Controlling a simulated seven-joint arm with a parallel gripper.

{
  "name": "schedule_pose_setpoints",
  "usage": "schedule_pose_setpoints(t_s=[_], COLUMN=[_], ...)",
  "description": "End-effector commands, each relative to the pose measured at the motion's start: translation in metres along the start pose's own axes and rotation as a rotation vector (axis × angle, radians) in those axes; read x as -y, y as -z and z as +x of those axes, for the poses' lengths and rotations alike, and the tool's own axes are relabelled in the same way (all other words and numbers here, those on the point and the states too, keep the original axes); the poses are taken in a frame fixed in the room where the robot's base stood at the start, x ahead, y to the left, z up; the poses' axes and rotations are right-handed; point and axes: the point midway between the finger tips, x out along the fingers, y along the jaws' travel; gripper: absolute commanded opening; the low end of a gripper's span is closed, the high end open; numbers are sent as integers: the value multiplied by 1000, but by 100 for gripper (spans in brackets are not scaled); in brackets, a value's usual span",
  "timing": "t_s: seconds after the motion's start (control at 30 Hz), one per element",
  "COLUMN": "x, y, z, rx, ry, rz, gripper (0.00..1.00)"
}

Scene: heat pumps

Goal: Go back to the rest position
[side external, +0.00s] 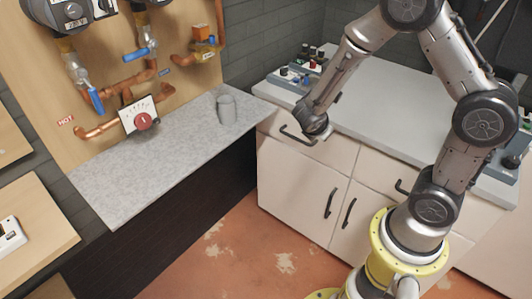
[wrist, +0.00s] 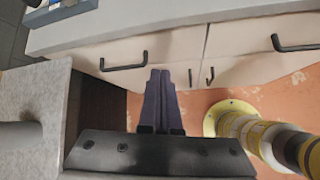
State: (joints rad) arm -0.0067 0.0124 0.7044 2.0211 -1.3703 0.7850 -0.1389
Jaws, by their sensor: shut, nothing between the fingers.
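My gripper (wrist: 160,75) is shut and empty in the wrist view, its two dark purple fingers side by side. They point toward the white cabinet fronts, with a dark drawer handle (wrist: 124,62) just left of the tips in the picture. In the side view my arm bends over the white cabinet, and its end hangs in front of the cabinet's drawer. The fingers cannot be made out there.
A grey counter (side external: 165,150) carries a grey cup (side external: 227,109). Red floor (side external: 265,255) lies open in front.

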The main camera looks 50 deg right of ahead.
Motion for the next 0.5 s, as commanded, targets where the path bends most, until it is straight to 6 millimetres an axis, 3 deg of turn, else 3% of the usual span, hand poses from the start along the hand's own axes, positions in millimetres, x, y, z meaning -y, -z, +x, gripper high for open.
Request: schedule_pose_setpoints(t_s=[0.03,0.1,0.23,0.37,0.5], x=[-10,-13,-1,26,61], y=[-20,-43,-76,-95,-94], z=[-24,-53,-105,-154,-201], rx=[-14,-44,-136,-284,-491], ry=[-27,-38,-33,6,94], rz=[116,275,580,887,1172], gripper=[0,0,0,0,0])
